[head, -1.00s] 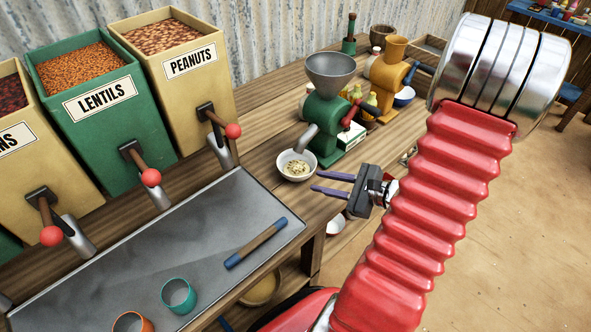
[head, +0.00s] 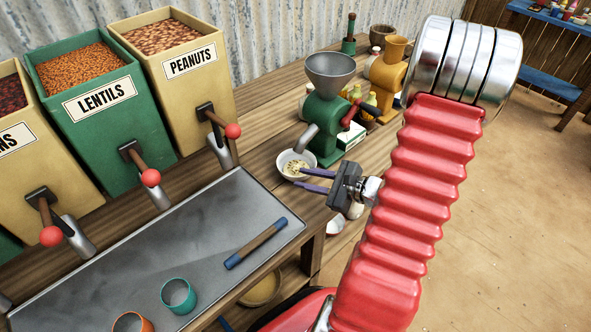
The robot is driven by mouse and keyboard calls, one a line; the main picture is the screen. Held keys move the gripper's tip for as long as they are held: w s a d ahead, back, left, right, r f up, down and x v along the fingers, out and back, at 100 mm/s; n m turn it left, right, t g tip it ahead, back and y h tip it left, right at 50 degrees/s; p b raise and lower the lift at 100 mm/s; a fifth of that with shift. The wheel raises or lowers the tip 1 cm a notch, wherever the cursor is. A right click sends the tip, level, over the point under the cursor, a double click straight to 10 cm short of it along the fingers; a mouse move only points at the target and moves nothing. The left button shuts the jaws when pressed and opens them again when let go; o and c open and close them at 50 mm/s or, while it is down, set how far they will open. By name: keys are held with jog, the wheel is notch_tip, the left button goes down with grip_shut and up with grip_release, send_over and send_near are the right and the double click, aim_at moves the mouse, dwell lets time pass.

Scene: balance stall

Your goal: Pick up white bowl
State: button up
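The white bowl (head: 284,159) stands on the wooden table under the spout of the green grinder (head: 325,122). It holds pale, crumbly contents. My gripper (head: 299,177) is at the bowl's near right side, its two purple fingers apart and pointing left. The upper finger overlaps the bowl's rim in the picture, and the lower finger passes in front of the bowl's lower edge. I cannot tell whether either finger touches the bowl. The fingers hide part of the bowl's near right wall.
The grinder's red crank (head: 353,113) sticks out above my gripper. A metal tray (head: 190,240) with a blue-ended rod (head: 256,243), a teal cup (head: 178,295) and an orange cup (head: 133,322) lies to the left. A yellow grinder (head: 387,72) stands behind.

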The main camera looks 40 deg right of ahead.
jog(key=shift+x, duration=2.4)
jog(key=shift+d+f, duration=0.1)
jog(key=shift+f, duration=0.05)
jog(key=shift+c, duration=0.4)
grip_shut()
